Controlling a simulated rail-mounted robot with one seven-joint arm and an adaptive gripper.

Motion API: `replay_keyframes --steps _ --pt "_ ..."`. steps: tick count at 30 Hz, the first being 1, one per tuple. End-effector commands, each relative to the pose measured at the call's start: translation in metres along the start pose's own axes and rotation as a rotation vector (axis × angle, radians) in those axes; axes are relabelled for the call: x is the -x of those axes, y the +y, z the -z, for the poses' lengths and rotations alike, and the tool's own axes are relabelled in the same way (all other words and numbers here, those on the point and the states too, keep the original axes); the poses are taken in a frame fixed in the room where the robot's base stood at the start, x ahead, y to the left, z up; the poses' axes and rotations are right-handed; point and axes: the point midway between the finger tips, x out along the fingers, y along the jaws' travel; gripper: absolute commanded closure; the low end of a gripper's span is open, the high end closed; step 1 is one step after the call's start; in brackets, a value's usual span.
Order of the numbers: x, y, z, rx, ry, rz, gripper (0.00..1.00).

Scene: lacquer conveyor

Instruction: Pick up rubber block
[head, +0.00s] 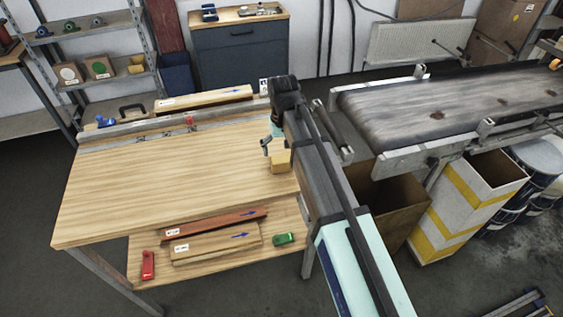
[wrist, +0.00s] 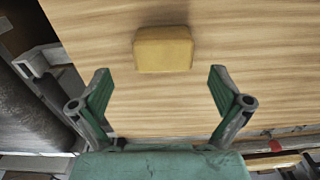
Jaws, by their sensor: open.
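The rubber block is a tan-yellow block (head: 281,162) on the wooden tabletop (head: 130,180), near the table's right edge in the head view. In the wrist view the block (wrist: 163,49) lies at the top centre, beyond the fingertips and roughly in line with the gap between them. My gripper (wrist: 160,82) is open and empty, with one green-padded finger on each side. In the head view my gripper (head: 268,144) shows just above and beside the block, partly hidden by my arm. The fingers do not touch the block in the wrist view.
A metal fence (head: 150,135) runs along the table's back edge. A conveyor (head: 450,105) and an open cardboard box (head: 390,200) stand to the right. Planks (head: 215,243), a red clamp (head: 148,265) and a green item (head: 284,239) lie on the lower shelf. The tabletop's left is clear.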

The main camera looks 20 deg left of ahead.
Motion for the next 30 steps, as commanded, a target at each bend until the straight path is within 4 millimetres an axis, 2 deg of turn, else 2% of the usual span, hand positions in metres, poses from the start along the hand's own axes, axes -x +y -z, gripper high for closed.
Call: replay_keyframes --steps 5,17,26,28,30 --pt "-0.007 -0.001 -0.001 0.000 -0.002 0.000 0.00" --pt "-0.048 -0.004 -0.003 0.000 -0.002 0.000 0.00" --pt "-0.053 -0.004 -0.002 0.000 0.000 0.000 0.00" --pt "-0.053 -0.004 -0.002 0.000 0.000 0.000 0.18" --pt "-0.053 -0.004 -0.002 0.000 0.000 0.000 0.43"
